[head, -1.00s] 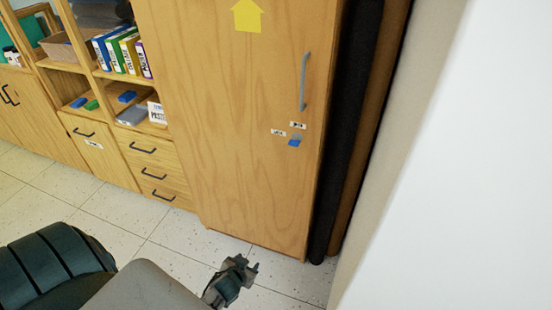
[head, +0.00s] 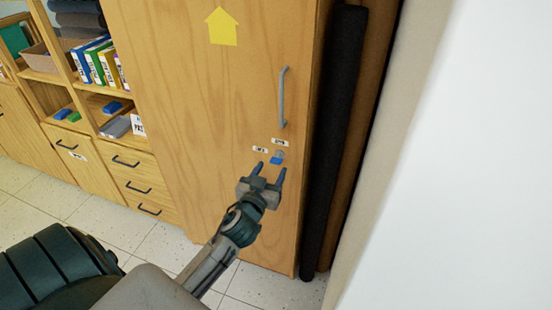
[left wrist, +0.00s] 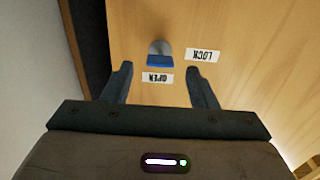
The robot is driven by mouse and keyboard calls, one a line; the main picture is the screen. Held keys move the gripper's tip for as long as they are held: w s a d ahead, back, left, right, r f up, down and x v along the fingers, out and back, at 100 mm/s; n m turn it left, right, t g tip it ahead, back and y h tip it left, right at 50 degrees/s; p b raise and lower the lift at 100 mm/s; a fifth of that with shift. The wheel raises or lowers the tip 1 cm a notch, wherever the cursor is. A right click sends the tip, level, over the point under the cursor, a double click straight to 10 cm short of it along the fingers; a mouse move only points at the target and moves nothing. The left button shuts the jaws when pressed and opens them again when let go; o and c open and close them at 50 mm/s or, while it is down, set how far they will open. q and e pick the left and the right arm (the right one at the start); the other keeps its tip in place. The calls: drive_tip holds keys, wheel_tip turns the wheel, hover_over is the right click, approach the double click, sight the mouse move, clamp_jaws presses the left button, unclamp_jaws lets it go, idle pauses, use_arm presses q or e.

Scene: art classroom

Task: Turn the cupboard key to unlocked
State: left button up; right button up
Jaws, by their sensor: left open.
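The cupboard key (head: 276,160) has a blue grip and sits at a grey round lock on the tall wooden cupboard door (head: 215,120). In the left wrist view the key's blue grip (left wrist: 159,61) lies crosswise below the grey lock. An upside-down LOCK label (left wrist: 202,55) is to its right and an upside-down OPEN label (left wrist: 157,78) just below it. My left gripper (head: 270,170) is open in front of the door, just below the key. In the wrist view the key appears between its fingertips, not gripped. My right gripper is not in view.
A grey vertical handle (head: 282,97) is above the key. A dark roll (head: 330,140) and a pale wall (head: 450,170) stand right of the cupboard. Shelves with binders (head: 103,62) and drawers (head: 137,187) are at left. Tiled floor (head: 120,225) is clear.

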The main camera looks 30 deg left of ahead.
sight(276, 161)
use_arm(q)
drive_tip(key=p+x, duration=0.1)
drive_tip(key=x, duration=0.4)
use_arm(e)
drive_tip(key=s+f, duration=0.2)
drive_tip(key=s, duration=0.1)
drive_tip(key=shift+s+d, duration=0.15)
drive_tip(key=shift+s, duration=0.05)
use_arm(q)
drive_tip(key=c, duration=1)
